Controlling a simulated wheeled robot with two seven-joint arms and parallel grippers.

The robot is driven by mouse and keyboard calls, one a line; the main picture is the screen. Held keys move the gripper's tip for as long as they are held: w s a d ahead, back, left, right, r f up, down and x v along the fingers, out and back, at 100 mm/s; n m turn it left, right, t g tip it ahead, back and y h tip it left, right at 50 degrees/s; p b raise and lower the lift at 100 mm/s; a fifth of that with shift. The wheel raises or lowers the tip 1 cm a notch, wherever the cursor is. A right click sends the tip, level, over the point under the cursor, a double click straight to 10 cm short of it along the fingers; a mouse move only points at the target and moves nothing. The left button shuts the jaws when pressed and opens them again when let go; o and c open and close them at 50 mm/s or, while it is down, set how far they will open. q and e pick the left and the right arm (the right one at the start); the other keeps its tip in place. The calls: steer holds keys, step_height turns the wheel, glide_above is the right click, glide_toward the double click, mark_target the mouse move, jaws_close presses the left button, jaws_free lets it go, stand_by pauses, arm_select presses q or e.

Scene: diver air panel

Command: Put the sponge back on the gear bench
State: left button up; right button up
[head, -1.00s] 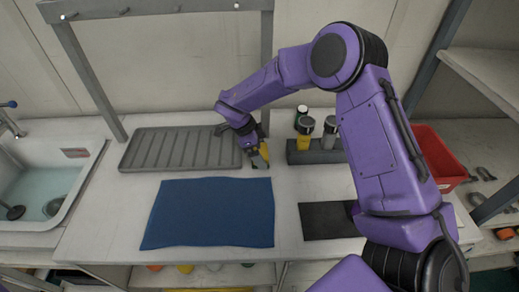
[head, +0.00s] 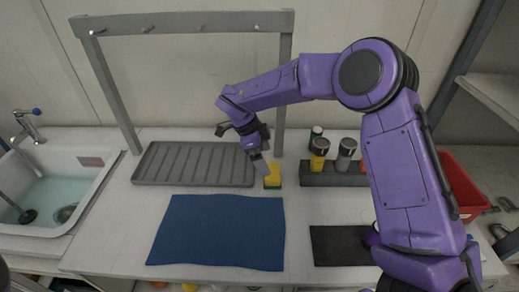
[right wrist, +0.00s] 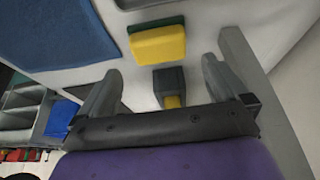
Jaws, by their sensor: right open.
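The sponge (head: 272,175) is a yellow block with a dark green side. It rests on the pale gear bench (head: 300,212), between the ribbed grey tray and the grey bottle holder. It also shows in the right wrist view (right wrist: 158,44), clear of both fingers and just beyond their tips. My right gripper (head: 261,176) is at the sponge's left in the head view, fingers pointing down. In the right wrist view the right gripper's fingers (right wrist: 160,70) stand wide apart with no sponge between them. My left gripper is not in view.
The ribbed grey tray (head: 195,164) lies left of the sponge, and a blue mat (head: 220,232) lies in front. The grey holder (head: 330,178) with bottles stands right, near a black mat (head: 340,246). A sink (head: 55,190) is far left, a red bin (head: 462,188) far right.

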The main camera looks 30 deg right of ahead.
steer(key=v, duration=0.5)
